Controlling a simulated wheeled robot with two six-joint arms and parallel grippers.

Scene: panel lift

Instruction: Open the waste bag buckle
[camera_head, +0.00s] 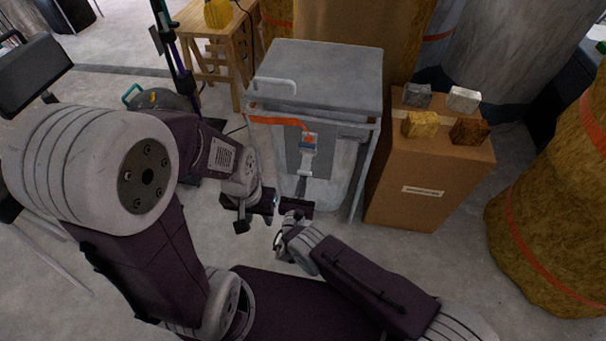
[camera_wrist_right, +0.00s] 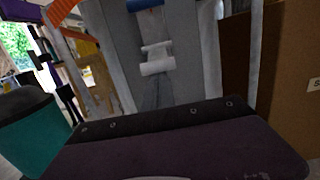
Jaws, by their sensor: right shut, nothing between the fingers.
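The waste bag (camera_head: 335,168) hangs pale inside a grey metal frame bin. An orange strap (camera_head: 275,120) leads to a blue and orange buckle (camera_head: 308,140) at the bin's front. A white strap piece (camera_head: 305,160) hangs below the buckle. The right wrist view shows the buckle's blue edge (camera_wrist_right: 143,4) at the top and the white piece (camera_wrist_right: 157,58) under it. My left gripper (camera_head: 271,203) is low in front of the bin; its finger gap is unclear. My right gripper (camera_head: 294,214) is shut and empty beside it, below the buckle. Neither touches the buckle.
A cardboard box (camera_head: 425,185) with several small sample blocks on top stands right of the bin. A large strapped brown roll (camera_head: 550,200) is at the far right. A wooden stool (camera_head: 205,45) stands behind left. Concrete floor lies open in front of the box.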

